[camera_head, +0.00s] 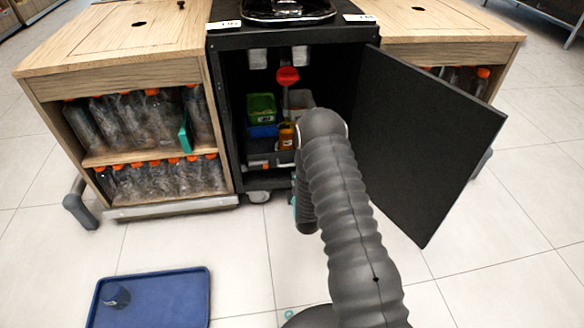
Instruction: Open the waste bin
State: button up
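A black cabinet (228,130) stands in the middle between two wooden units. Its black door (428,145) is swung wide open to the right. Inside are a green container (261,107), a blue container (263,131), a red funnel-like part (288,76), an amber container (286,136) and a low dark grey tray or drawer (268,160). I cannot tell which part, if any, is the waste bin. My dark ribbed arm reaches up in front of the cabinet opening and hides its lower right interior. My gripper is hidden behind the arm, so its opening and any contact do not show.
The left wooden unit (110,68) holds bottles with orange caps on two shelves; the right wooden unit (450,28) stands partly behind the door. A blue tray (185,300) with a dark cup (116,296) lies at lower left. Tiled floor between tray and cabinet is clear.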

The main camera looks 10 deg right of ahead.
jog(key=x, duration=0.9)
jog(key=shift+w+b, duration=0.25)
jog(key=shift+b, duration=0.05)
